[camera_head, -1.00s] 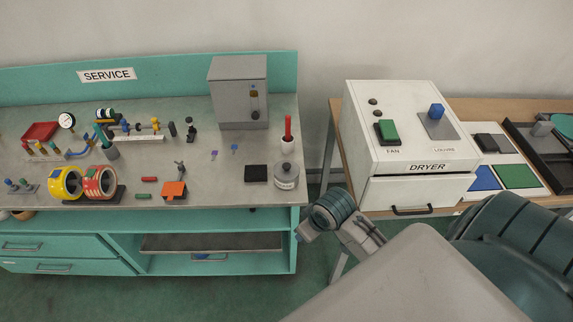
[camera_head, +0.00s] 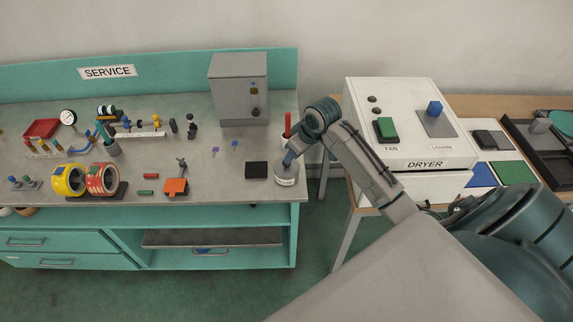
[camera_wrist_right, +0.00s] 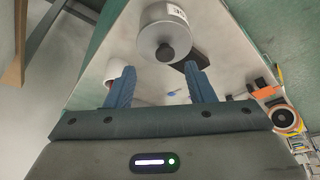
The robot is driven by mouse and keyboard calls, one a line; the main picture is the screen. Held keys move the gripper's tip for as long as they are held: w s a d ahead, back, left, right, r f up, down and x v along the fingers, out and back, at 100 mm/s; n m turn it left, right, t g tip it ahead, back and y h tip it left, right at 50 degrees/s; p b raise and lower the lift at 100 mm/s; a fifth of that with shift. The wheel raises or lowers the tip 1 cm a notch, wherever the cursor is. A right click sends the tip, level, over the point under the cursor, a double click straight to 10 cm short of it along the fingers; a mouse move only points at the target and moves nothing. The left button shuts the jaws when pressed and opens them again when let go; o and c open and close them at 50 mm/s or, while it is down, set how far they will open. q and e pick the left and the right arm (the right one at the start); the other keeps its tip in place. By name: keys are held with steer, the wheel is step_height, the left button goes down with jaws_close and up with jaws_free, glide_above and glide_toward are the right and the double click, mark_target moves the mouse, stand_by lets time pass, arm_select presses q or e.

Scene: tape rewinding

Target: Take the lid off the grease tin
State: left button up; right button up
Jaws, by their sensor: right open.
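The grease tin (camera_head: 286,178) is a small grey cylinder with a white label near the right end of the teal service bench. In the right wrist view the tin's round lid (camera_wrist_right: 164,28) shows with a dark knob (camera_wrist_right: 165,53) at its centre, lid on. My right gripper (camera_head: 290,160) is at the tin in the head view, covering part of its top. In the right wrist view its two blue fingers (camera_wrist_right: 160,88) are apart and empty, with the knob beyond the gap between them. My left gripper is not in view.
A white holder with a red-handled tool (camera_head: 288,125) stands just behind the tin. A black pad (camera_head: 256,170) lies left of it, and a grey cabinet (camera_head: 238,92) stands behind. The white dryer (camera_head: 408,125) is to the right, beyond a gap between tables.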

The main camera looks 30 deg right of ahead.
steer(key=shift+w+f, duration=0.15)
steer(key=shift+f, duration=0.2)
steer(key=p+x, duration=0.1)
steer(key=x, duration=0.1)
steer(key=a+p+x, duration=0.1)
steer(key=x, duration=0.1)
steer(key=shift+w+f+p, duration=0.2)
steer(key=shift+w+p, duration=0.05)
steer(key=shift+p, duration=0.1)
steer(key=shift+w+f, duration=0.1)
steer(key=shift+f, duration=0.25)
steer(key=c, duration=1.1)
